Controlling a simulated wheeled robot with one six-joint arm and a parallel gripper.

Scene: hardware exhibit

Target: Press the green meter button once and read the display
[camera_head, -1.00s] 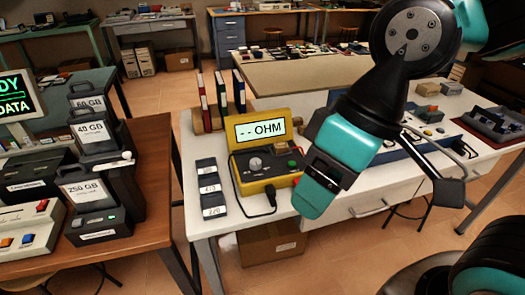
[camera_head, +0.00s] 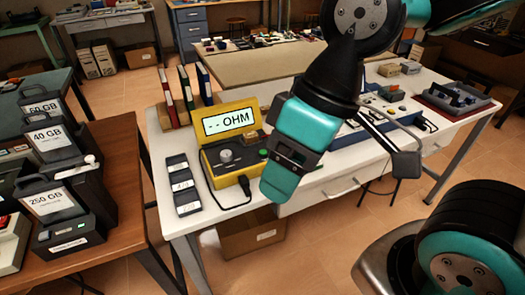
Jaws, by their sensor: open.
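The yellow meter (camera_head: 226,180) sits on the white table, its lid raised. Its display (camera_head: 229,121) reads "-- OHM". The green button (camera_head: 263,153) shows at the right of the meter's dark panel, beside a grey knob (camera_head: 226,156). My gripper (camera_head: 283,180) is open, with nothing seen in it. In the picture its teal end lies just right of and below the green button, overlapping the meter's right edge. I cannot tell its height above the table or whether it touches the meter. The front right part of the panel is hidden behind it.
Labelled dark cards (camera_head: 182,183) lie left of the meter; a black cable (camera_head: 243,190) runs at its front. Upright coloured binders (camera_head: 186,88) stand behind. A brown table (camera_head: 115,205) with labelled drives is at left. A cardboard box (camera_head: 250,234) sits under the white table.

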